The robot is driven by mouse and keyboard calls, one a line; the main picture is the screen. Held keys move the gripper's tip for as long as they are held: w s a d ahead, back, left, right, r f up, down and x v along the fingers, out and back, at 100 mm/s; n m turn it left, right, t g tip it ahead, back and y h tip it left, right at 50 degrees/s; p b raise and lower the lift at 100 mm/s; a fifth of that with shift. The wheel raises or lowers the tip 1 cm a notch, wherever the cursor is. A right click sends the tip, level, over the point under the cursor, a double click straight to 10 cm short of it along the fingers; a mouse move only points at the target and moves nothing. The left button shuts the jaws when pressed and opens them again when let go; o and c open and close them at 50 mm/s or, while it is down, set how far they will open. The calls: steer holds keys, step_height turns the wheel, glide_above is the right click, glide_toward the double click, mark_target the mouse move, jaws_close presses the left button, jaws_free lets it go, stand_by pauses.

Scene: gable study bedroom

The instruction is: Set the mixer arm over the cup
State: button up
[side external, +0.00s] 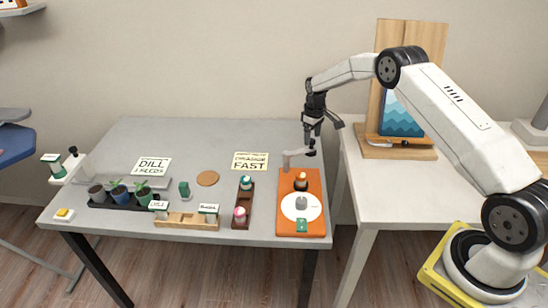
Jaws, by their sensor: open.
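An orange board (285,225) lies near the right end of the grey table. A light grey mixer arm (296,154) stands at its back left and reaches right, with a dark end. A white disc (288,208) lies on the board, bearing a small grey cup-like piece (301,203); I cannot tell for sure that it is the cup. A dark-and-orange piece (300,183) stands behind it, at the disc's back edge. My gripper (323,131) is open and empty, pointing down just above the mixer arm's right end. I cannot tell whether they touch.
A green block (302,225) sits at the board's front. A brown tray (241,222) with two small jars stands left of the board. Potted plants (122,194), a wooden rack (187,221) and sign cards fill the left. A white side table (390,195) stands right.

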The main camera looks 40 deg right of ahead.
steer(key=shift+f, duration=0.5)
jaws_close()
stand_by(1.2)
